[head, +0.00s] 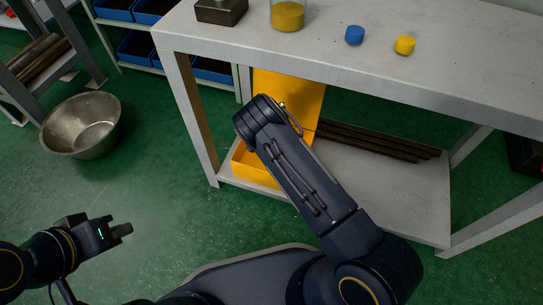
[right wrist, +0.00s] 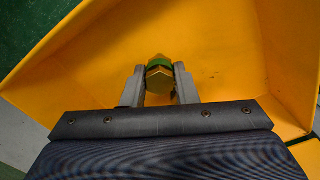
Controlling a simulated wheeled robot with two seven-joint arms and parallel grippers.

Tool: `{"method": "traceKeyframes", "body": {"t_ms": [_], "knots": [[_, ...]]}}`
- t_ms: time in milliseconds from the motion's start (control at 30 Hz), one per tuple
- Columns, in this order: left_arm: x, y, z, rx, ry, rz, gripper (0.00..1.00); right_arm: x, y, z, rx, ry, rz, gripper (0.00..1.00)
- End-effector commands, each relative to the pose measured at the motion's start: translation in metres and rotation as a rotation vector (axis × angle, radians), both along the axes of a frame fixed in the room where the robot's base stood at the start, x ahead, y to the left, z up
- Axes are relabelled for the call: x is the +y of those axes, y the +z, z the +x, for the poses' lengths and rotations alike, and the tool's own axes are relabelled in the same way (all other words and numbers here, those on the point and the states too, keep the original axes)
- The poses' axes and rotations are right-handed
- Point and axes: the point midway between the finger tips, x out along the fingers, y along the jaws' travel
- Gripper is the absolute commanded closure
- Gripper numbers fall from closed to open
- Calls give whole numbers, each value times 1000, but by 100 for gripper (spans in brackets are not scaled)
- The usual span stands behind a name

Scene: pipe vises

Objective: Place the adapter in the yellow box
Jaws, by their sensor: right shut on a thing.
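The yellow box (head: 243,163) stands on the lower shelf of the grey workbench, with its lid up at the back. My right arm reaches into it and hides much of its inside in the head view. In the right wrist view my right gripper (right wrist: 159,80) is shut on the brass adapter (right wrist: 160,86), which has a green band. The adapter is over the inside of the yellow box (right wrist: 230,50); I cannot tell whether it touches the floor of the box. My left gripper (head: 122,230) is at the lower left, away from the bench; its finger gap is unclear.
The workbench top (head: 440,70) carries a jar of yellow stuff (head: 288,16), a blue cap (head: 355,35), a yellow cap (head: 404,45) and a dark metal block (head: 221,11). Dark pipes (head: 380,141) lie on the lower shelf. A metal bowl (head: 82,127) sits on the green floor.

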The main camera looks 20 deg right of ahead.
Motion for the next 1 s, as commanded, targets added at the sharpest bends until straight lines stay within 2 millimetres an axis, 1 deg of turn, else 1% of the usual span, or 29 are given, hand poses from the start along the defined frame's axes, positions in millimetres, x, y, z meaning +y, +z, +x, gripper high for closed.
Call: {"method": "traceKeyframes", "body": {"t_ms": [67,200,233,367,400,633,733,833,1000], "knots": [[0,0,0,0,0,0,100,0,1,0,0,0,0,99],[0,-5,0,0,0,0,100,0,-4,0,1,-1,1,99],[0,-3,0,0,0,0,100,0,-3,0,1,0,1,71],[0,-3,0,0,0,0,100,0,-3,0,1,0,0,54],[0,-3,0,0,0,0,100,0,-3,0,1,0,-1,52],[0,-2,0,0,0,0,100,0,-2,0,1,0,-1,52],[0,4,0,0,0,0,100,0,4,0,1,1,-1,52],[0,10,0,0,0,0,100,1,19,0,-1,0,1,52],[0,23,0,0,0,0,100,1,50,0,-1,1,1,52]]}}
